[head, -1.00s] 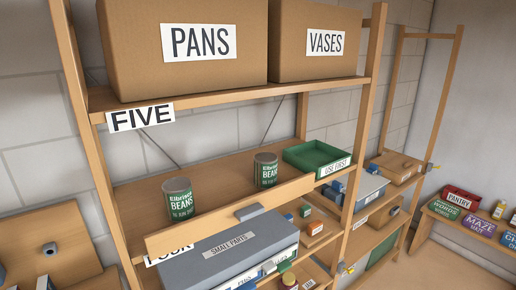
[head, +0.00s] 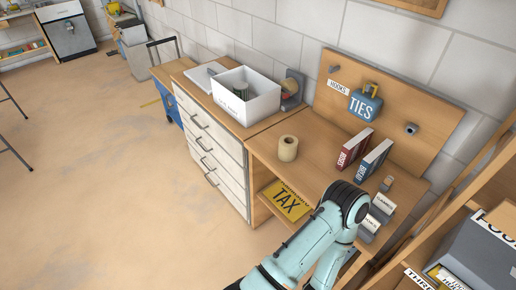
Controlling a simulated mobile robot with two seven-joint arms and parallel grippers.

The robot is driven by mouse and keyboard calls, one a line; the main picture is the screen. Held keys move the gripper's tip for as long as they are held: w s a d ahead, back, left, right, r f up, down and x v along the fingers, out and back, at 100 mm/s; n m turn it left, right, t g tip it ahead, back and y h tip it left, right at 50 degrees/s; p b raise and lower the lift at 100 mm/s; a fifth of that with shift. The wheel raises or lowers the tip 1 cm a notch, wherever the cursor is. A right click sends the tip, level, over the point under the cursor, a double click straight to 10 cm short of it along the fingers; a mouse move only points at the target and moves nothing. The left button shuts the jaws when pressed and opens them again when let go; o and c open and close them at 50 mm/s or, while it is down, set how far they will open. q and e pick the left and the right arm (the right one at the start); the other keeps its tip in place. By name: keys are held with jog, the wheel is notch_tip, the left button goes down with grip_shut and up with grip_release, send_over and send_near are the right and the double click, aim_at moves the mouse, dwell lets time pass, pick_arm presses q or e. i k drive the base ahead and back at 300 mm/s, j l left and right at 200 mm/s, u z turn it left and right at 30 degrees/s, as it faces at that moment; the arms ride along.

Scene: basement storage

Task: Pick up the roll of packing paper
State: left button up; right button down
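A small upright beige roll (head: 288,148), which looks like the packing paper, stands on the wooden bench (head: 310,172) near its left end. Its open core faces up. One of my teal arms reaches in from the bottom of the head view, in front of the bench, with its dark joint right of and nearer than the roll. No gripper fingers show in this view, and nothing touches the roll.
A white open box (head: 246,96) with a can in it stands on the drawer cabinet (head: 208,150) left of the roll. Red and blue upright books (head: 375,160) stand to its right. A yellow TAX folder (head: 286,200) lies below. Open floor is at left.

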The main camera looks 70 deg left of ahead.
aim_at(288, 144)
jog(key=u, duration=2.25)
jog(key=i+j+z, duration=0.2)
jog(key=j, duration=0.15)
jog(key=i+j+z, duration=0.2)
jog(key=j, duration=0.2)
jog(key=j+z, duration=0.15)
jog(key=j, duration=0.25)
